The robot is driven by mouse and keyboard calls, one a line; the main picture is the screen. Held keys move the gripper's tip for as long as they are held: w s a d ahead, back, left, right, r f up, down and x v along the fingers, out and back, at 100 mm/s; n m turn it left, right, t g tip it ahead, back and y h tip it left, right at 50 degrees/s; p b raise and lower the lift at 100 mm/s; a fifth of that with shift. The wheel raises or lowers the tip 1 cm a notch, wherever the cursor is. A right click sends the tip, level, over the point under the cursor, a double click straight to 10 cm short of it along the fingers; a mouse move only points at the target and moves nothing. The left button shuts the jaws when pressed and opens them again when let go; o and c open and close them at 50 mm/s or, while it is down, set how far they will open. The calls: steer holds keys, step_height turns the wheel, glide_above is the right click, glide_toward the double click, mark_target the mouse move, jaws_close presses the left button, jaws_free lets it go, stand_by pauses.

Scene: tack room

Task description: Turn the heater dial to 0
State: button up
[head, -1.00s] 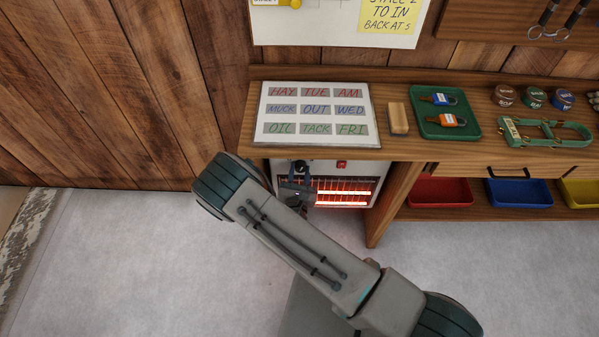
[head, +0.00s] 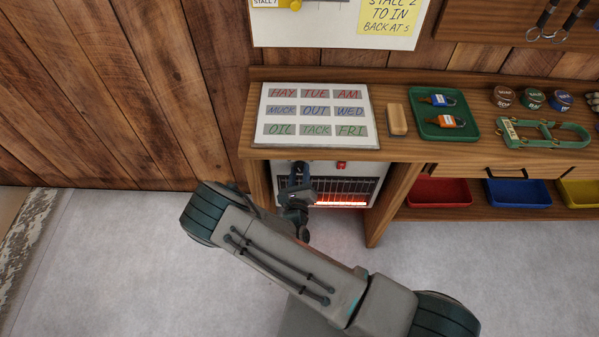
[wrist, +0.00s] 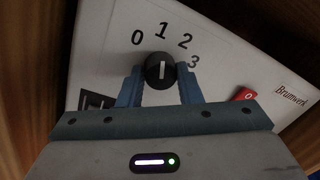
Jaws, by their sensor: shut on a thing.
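The heater (head: 377,168) is a white box under the bench, with a grille and one glowing bar low down. In the wrist view its white panel (wrist: 225,62) carries the numbers 0, 1, 2 and 3 in an arc around the black dial (wrist: 161,66). The dial's white mark points up at the 1. My gripper (wrist: 160,82) is shut on the dial, one blue-grey finger on each side. In the head view my gripper (head: 300,178) reaches the heater's upper left front, and it hides the dial there.
A red switch (wrist: 245,94) sits right of the dial; it also shows in the head view (head: 341,165). The bench top (head: 440,150) is just above my gripper. A bench leg (head: 388,205) and red bin (head: 440,191) stand to the right.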

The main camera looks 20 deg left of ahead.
steer(key=n, duration=0.4)
steer(key=shift+p, duration=0.3)
steer(key=shift+f+n+y+p, duration=0.1)
steer(key=shift+n+y+p, duration=0.2)
steer(key=shift+n, duration=1.8)
steer(key=o, duration=1)
steer(key=shift+c, duration=0.2)
steer(key=shift+s, duration=0.15)
steer(key=v, duration=1.3)
steer(key=shift+s, duration=0.35)
steer(key=shift+d, duration=0.1)
